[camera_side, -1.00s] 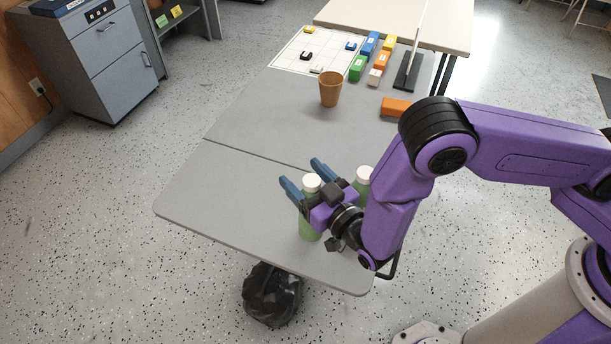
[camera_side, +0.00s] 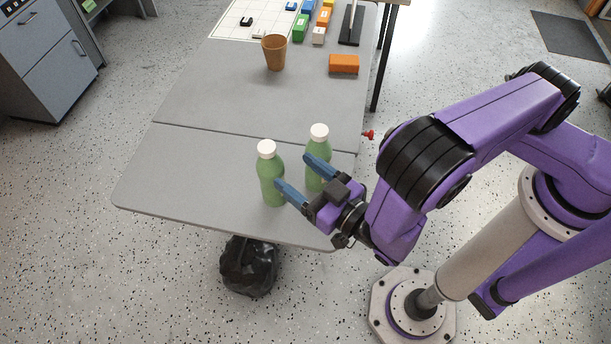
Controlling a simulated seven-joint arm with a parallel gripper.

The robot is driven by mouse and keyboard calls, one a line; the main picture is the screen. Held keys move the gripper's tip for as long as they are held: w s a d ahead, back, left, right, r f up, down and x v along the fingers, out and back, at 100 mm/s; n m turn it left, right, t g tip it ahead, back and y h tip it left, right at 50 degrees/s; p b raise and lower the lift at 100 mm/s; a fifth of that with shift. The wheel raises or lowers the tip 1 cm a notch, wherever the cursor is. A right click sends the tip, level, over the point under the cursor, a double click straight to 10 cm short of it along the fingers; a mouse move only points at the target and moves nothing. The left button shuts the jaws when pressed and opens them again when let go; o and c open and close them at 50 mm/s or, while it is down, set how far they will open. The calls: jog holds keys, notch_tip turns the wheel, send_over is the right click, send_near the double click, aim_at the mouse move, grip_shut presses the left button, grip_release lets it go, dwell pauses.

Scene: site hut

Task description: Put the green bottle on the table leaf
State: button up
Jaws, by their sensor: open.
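Two green bottles with white caps stand upright on the table leaf (camera_side: 175,185), the near section of the grey table. The left bottle (camera_side: 268,170) is nearer the front edge; the right bottle (camera_side: 319,146) stands closer to the seam. My gripper (camera_side: 292,171) is open, with its blue fingers pointing up and left. One finger overlaps the left bottle's right edge in the picture, and the other crosses in front of the right bottle. I cannot tell whether either finger touches. The right bottle's lower part is partly hidden by my gripper. Nothing is clearly held.
A brown cup (camera_side: 274,53) and an orange block (camera_side: 344,64) stand on the table beyond the seam. A white grid sheet (camera_side: 232,27) and several coloured blocks lie farther back. A black bag (camera_side: 249,266) is on the floor below the leaf. The leaf's left part is clear.

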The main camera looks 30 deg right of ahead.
jog(key=shift+s+d, duration=0.15)
jog(key=shift+s, duration=0.35)
jog(key=shift+w, duration=0.1)
jog(key=s+d+r+n+g+y, duration=0.15)
jog(key=s+r+g, duration=0.25)
jog(key=g, duration=0.4)
jog(key=s+d+r+n+g, duration=0.2)
jog(key=s+r+n+g, duration=0.15)
jog(key=g, duration=0.35)
jog(key=s+d+r+n+h, duration=0.1)
jog(key=s+d+r, duration=0.1)
jog(key=d, duration=0.6)
jog(key=s+d+r+n+g+h, duration=0.1)
jog(key=s+d+r+n+h, duration=0.1)
jog(key=d, duration=0.6)
jog(key=s+d+r+n+g+h, duration=0.1)
jog(key=s+d+r+h, duration=0.1)
jog(key=d, duration=0.6)
jog(key=shift+s+r+n, duration=0.15)
jog(key=shift+r+n, duration=0.25)
jog(key=shift+r, duration=0.45)
jog(key=shift+h, duration=0.25)
